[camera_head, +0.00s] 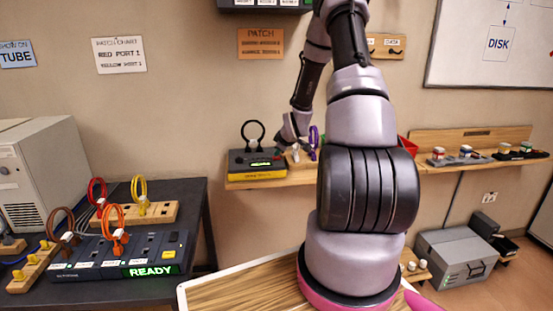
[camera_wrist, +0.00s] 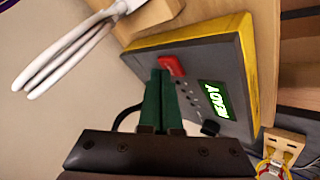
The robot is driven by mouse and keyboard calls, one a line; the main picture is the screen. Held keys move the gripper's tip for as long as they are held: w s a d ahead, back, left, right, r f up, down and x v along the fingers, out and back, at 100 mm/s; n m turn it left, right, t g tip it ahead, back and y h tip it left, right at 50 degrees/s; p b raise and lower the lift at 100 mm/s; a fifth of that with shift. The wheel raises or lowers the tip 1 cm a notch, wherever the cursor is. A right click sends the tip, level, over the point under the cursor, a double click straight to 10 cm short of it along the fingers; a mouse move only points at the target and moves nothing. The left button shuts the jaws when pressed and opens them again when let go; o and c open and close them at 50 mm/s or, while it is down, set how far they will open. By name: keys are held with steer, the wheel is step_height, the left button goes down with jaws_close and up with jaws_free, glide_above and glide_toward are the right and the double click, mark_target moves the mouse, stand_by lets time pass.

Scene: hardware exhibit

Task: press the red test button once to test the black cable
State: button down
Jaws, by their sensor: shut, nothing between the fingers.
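The tester box (camera_head: 258,173), dark grey with a yellow base, sits on the wall shelf in the head view. Its black cable (camera_head: 247,125) stands up as a loop at its back. In the wrist view the tester's grey top (camera_wrist: 205,62) fills the middle, with a lit green READY display (camera_wrist: 216,100) and the red test button (camera_wrist: 177,65). My gripper (camera_wrist: 161,74) is shut and empty, its green fingertips right beside the red button; I cannot tell whether they touch it. Part of the black cable (camera_wrist: 123,115) shows behind the fingers.
A white cable (camera_wrist: 65,55) lies close by in the wrist view. A purple cable (camera_head: 314,140) stands right of the tester on the shelf (camera_head: 240,185). A dark table at left holds a patch panel (camera_head: 85,268) with an orange cable (camera_head: 110,218) and a READY display.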

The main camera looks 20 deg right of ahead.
mark_target(278, 158)
steer(key=shift+f, duration=0.3)
steer(key=shift+r, duration=0.15)
stand_by(0.4)
steer(key=shift+r, duration=0.75)
steer(key=shift+r, duration=2.5)
